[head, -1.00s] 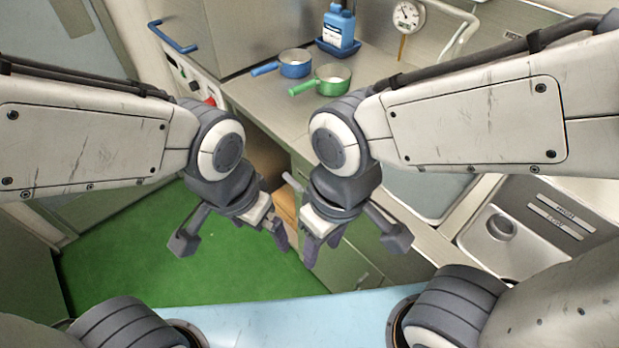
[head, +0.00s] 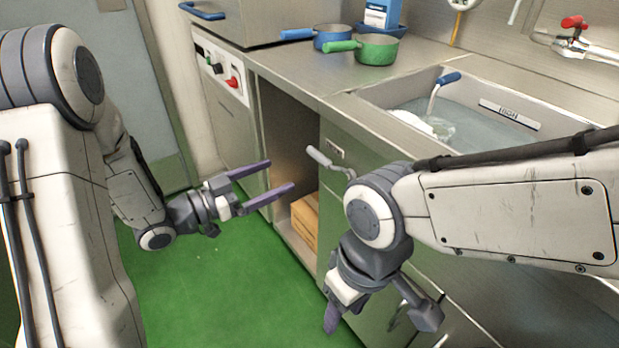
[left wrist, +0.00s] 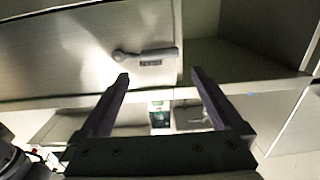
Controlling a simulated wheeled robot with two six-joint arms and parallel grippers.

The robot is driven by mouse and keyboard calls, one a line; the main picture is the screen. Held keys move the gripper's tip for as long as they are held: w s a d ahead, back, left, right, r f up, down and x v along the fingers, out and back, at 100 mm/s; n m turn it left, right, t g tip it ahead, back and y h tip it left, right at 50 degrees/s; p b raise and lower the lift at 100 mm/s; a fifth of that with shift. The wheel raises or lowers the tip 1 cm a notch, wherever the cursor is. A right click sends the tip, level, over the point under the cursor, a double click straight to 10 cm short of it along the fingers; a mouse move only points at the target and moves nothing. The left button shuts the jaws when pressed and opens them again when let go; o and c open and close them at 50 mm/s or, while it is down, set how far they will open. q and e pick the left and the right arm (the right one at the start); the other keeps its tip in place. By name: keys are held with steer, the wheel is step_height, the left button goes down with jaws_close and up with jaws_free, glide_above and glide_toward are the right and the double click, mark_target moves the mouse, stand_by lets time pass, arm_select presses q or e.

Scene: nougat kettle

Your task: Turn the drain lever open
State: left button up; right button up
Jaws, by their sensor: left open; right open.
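My right gripper (head: 334,312) hangs low in front of the cabinet, pointing down. It is open, though one finger is mostly hidden.
The sink (head: 450,115) holds water, with a blue-handled item in it. A green pan (head: 378,48) and a blue pan (head: 333,37) stand on the counter. Left of the lever is an open cabinet bay with a cardboard box (head: 304,222). My right forearm crosses the sink front.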

mark_target(316, 158)
arm_select(q)
steer(key=x, duration=0.5)
steer(key=b+x, duration=0.1)
steer(key=x, duration=0.4)
steer(key=shift+d+r, duration=0.1)
steer(key=shift+r, duration=0.1)
steer(key=shift+c, duration=0.3)
steer(key=c, duration=1.5)
jaws_close()
